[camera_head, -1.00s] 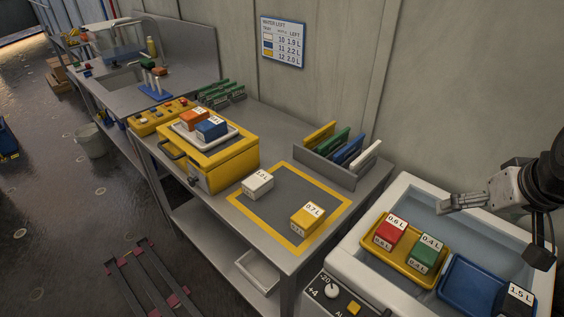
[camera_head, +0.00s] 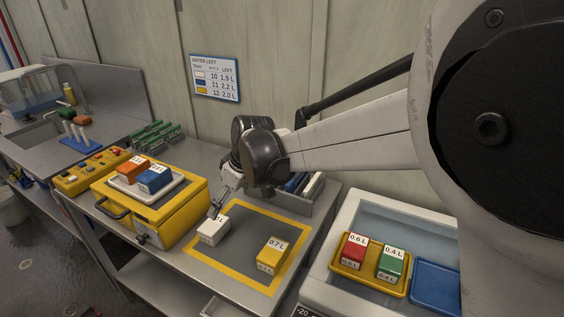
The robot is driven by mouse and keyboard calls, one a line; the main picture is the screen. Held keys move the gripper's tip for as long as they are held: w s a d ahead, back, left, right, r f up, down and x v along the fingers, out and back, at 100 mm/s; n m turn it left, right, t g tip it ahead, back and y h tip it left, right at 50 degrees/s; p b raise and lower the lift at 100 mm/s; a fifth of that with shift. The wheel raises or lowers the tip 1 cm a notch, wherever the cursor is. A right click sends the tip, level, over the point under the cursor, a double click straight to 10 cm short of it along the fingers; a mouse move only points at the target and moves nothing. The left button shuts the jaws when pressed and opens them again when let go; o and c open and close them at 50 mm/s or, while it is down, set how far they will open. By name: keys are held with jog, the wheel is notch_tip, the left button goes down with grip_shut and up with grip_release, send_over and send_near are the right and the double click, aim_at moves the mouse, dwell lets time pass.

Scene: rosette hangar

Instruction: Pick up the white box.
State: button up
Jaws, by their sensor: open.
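The white box (camera_head: 212,231) stands on the left part of the yellow-bordered dark square (camera_head: 235,276) on the grey bench. Its label is partly covered by my gripper. My gripper (camera_head: 216,211) points down just above the white box, at its upper right edge as seen here. The jaws are open, with nothing visible between them. I cannot tell whether a finger touches the box. My arm reaches in from the right.
A yellow box (camera_head: 271,256) stands to the right on the same square. A yellow case (camera_head: 160,218) with a tray of orange and blue boxes is close on the left. A file rack (camera_head: 318,207) stands behind. A white cooler (camera_head: 345,222) is at right.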

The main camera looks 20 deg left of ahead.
jog(key=a+f, duration=0.1)
jog(key=a, duration=0.1)
send_over(214, 223)
jog(key=s+d, duration=0.1)
jog(key=d, duration=0.1)
notch_tip(214, 223, down, 7)
jog(key=shift+s+d+r, duration=0.1)
jog(key=shift+s+d, duration=0.05)
jog(key=shift+w+p+x, duration=0.2)
jog(key=shift+p+x, duration=0.05)
jog(key=shift+x, duration=0.95)
jog(key=shift+w+p+x, duration=0.2)
jog(key=shift+x, duration=1.8)
jog(key=c, duration=1.3)
jog(key=shift+r, duration=0.1)
